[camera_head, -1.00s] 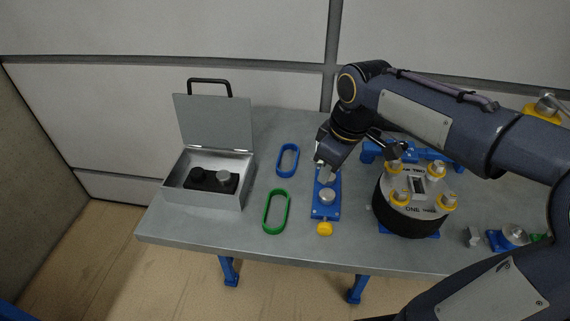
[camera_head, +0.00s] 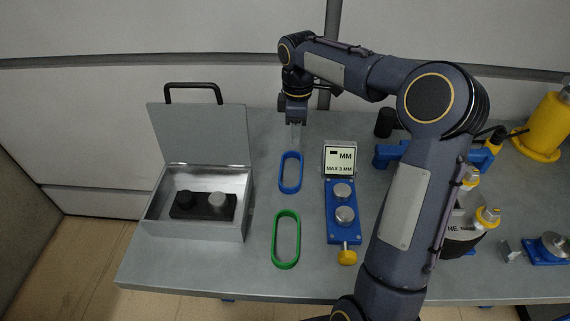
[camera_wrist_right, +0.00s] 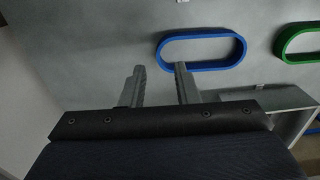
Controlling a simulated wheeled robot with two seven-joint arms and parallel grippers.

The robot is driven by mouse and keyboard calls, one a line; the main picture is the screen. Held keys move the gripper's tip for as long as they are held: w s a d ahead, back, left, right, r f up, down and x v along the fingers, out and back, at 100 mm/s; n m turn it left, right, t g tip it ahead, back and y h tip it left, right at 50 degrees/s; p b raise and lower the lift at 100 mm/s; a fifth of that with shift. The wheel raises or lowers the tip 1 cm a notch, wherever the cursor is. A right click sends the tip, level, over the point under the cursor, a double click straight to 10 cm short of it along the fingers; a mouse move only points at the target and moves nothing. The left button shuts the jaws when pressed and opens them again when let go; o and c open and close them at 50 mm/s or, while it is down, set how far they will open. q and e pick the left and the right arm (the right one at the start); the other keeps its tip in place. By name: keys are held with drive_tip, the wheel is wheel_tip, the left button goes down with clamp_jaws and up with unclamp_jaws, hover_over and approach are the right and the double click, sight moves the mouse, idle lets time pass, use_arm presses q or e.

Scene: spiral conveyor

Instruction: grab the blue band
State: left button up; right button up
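The blue band (camera_head: 291,172) is an oval loop lying on the table between the open metal box and the blue gauge device. My right gripper (camera_head: 296,138) is just behind the band's far end, pointing down. In the right wrist view the blue band (camera_wrist_right: 202,51) lies beyond the fingertips. The two fingers of the right gripper (camera_wrist_right: 160,70) are apart with nothing between them. One fingertip appears near the band's left end; I cannot tell whether they touch. My left gripper is not in view.
A green band (camera_head: 286,240) lies nearer the front edge. An open metal box (camera_head: 195,232) with a black two-knob part stands at left. A blue gauge device (camera_head: 343,212) with a display stands right of the band. A black round machine (camera_head: 462,240) is partly behind my arm.

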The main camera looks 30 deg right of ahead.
wheel_tip(320, 180, down, 2)
drive_tip(key=shift+s, duration=0.1)
drive_tip(key=f, duration=0.2)
drive_tip(key=w+f, duration=0.1)
drive_tip(key=shift+a+f, duration=0.25)
drive_tip(key=shift+f, duration=0.6)
clamp_jaws()
